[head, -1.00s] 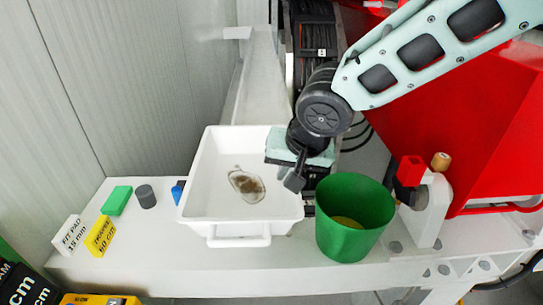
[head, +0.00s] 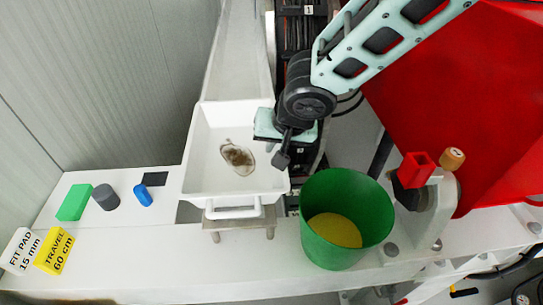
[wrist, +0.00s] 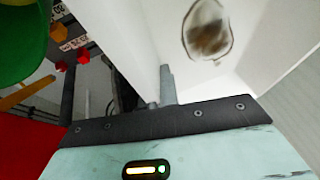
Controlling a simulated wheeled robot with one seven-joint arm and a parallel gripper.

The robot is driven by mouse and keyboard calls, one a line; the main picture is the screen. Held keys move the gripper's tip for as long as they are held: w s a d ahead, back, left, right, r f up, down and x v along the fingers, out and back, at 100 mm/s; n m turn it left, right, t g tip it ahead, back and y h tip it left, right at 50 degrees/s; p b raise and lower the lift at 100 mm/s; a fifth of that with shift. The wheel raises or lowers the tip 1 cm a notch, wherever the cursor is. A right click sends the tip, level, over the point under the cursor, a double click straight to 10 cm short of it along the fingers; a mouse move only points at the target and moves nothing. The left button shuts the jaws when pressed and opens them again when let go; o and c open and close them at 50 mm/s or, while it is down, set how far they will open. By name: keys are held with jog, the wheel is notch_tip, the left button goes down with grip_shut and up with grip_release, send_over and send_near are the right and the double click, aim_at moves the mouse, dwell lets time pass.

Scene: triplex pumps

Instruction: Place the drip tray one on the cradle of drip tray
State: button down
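The drip tray (head: 200,150) is a white, deep tray with a brown stain on its floor and a handle at its front; it also shows in the wrist view (wrist: 245,45). My gripper (head: 284,150) is at the tray's right wall and appears shut on it. In the wrist view one finger (wrist: 167,85) lies along the wall; the other finger is hidden. A grey bar with short posts (head: 240,222), probably part of the cradle, shows below the tray's front. The tray hides the rest, so I cannot tell whether they touch.
A green bucket (head: 325,195) with yellow contents stands close to the right. Green (head: 74,202), grey (head: 105,197) and blue (head: 142,195) pieces and labelled blocks (head: 55,250) sit left. A red machine (head: 465,110) fills the right; a wall (head: 90,80) stands left.

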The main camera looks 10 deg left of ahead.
jog(key=shift+f, duration=1.95)
jog(key=shift+f+b, duration=0.15)
jog(key=shift+b, duration=0.25)
jog(key=c, duration=1.7)
grip_release()
